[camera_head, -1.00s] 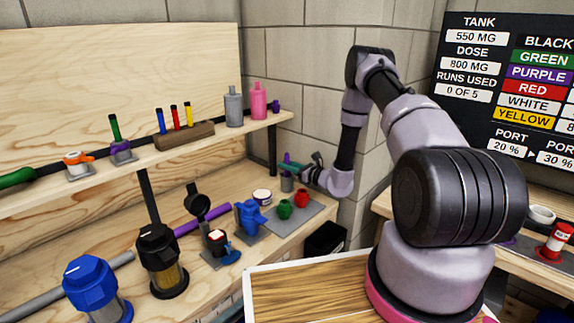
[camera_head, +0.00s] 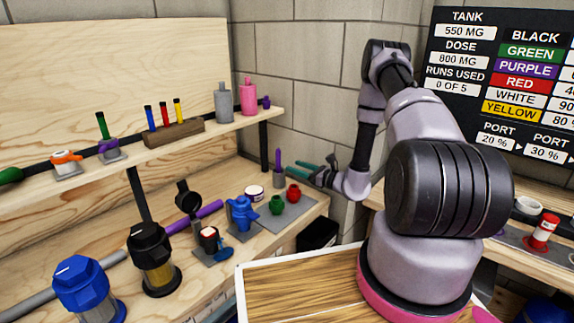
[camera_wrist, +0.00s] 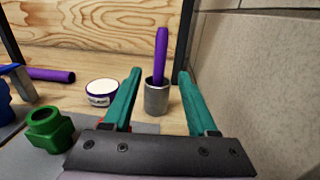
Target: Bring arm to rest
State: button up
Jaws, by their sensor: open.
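My gripper (camera_wrist: 160,104) is open, its two green fingers spread apart with nothing between them. In the head view my gripper (camera_head: 306,169) is at the right end of the workbench, above the grey mat. A purple stick (camera_wrist: 161,55) stands upright in a small grey metal cup (camera_wrist: 157,97), beyond the fingertips in the wrist view. The purple stick (camera_head: 278,160) and the cup (camera_head: 279,179) also show in the head view, just left of my gripper. My arm reaches up and over, then down to the bench.
Close by are a green fitting (camera_wrist: 48,127), a red fitting (camera_head: 293,193) and a white-lidded round tub (camera_wrist: 101,93). A shelf (camera_head: 200,145) with bottles runs above the bench. A wall (camera_wrist: 262,70) stands close on the right. A black bin (camera_head: 318,234) sits below the bench edge.

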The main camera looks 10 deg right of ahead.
jog(key=s+a+r+n+g+y, duration=0.1)
jog(key=s+a+r+n+g, duration=0.3)
jog(key=r, duration=0.5)
jog(key=s+a+r+n+g, duration=0.2)
jog(key=s+r+n+g, duration=0.3)
jog(key=r, duration=0.3)
jog(key=s+a+r+n+g+y, duration=0.1)
jog(key=s+a+r+n+g, duration=0.35)
jog(key=r, duration=0.45)
jog(key=s+d+r+n+t+h, duration=0.3)
jog(key=s+d+r+n+h, duration=0.2)
jog(key=s, duration=0.5)
jog(key=s+d+r+n+t+h, duration=0.4)
jog(key=s+d+r+n+h, duration=0.1)
jog(key=s+r, duration=0.4)
jog(key=shift+s+d+r+h, duration=0.2)
jog(key=shift+s+r+h, duration=0.2)
jog(key=shift+r+h, duration=0.3)
jog(key=shift+f, duration=0.1)
